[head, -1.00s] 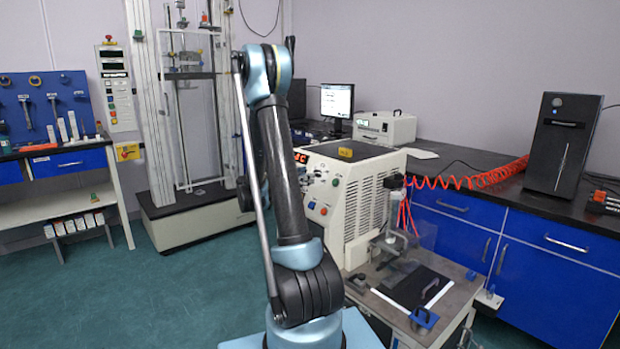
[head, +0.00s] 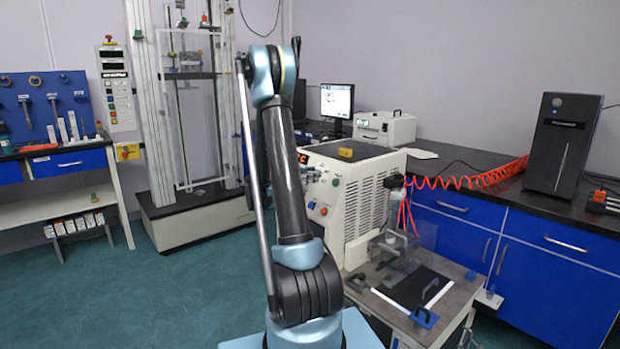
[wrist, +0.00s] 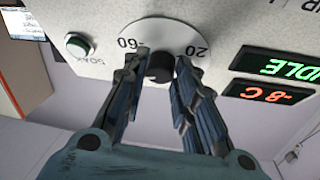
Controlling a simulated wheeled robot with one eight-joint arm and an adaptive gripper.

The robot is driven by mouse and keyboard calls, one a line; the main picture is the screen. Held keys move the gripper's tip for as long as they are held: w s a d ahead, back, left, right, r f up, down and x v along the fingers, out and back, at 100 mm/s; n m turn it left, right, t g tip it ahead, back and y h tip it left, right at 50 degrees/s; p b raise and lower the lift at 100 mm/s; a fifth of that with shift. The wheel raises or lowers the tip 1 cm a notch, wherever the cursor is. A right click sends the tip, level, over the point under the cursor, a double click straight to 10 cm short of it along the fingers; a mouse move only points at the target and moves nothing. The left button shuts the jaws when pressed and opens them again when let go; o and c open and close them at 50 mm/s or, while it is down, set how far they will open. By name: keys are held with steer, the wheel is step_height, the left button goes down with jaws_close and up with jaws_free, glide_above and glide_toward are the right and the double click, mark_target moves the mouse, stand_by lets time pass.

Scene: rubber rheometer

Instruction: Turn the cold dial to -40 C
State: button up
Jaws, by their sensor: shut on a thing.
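The cold dial (wrist: 160,68) shows in the wrist view as a dark knob on a white round scale (wrist: 165,31). The figures -60 and 20 are readable on the scale, upside down. My gripper (wrist: 160,72) has its two fingers on either side of the knob and is shut on it. The fingers cover part of the scale, and the knob's pointer cannot be made out. A red display (wrist: 270,92) reads -8 C, and a green display (wrist: 275,66) above it reads IDLE. In the head view my arm hides the dial and gripper.
A green SOAK button (wrist: 79,44) sits beside the dial on the panel. In the head view the cream machine (head: 362,205) stands behind my arm, with a yellow object (head: 346,152) on top. A tall test frame (head: 190,120) stands to the left.

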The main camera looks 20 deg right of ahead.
steer(key=shift+n+t, duration=1.1)
steer(key=shift+n, duration=0.9)
steer(key=o, duration=1.1)
steer(key=shift+c, duration=0.2)
steer(key=shift+s+a, duration=0.1)
steer(key=v, duration=1.1)
steer(key=shift+a, duration=0.35)
steer(key=shift+s+d+r+y, duration=0.1)
steer(key=shift+s+r+y, duration=0.05)
steer(key=shift+s+y, duration=0.15)
